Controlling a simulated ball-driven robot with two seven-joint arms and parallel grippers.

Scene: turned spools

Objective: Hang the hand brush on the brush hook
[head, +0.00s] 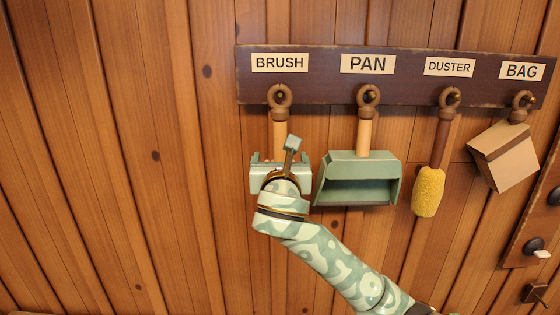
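The hand brush (279,128) hangs upright under the BRUSH label (279,63), its brown ring at the height of the other tools' rings. The brush hook (281,97) shows as a dark knob within the ring, so the ring appears to be around it. The brush's lower part is hidden behind my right gripper (281,167), which is seen from behind at the lower handle. Its fingertips are hidden, so I cannot tell whether it grips the brush. My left gripper is not in view.
The dark rack board (400,80) also bears a green dustpan (358,180), close right of my gripper, a yellow duster (428,190) and a brown bag (503,155). A second board with knobs (532,225) is at the right edge. The plank wall at left is clear.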

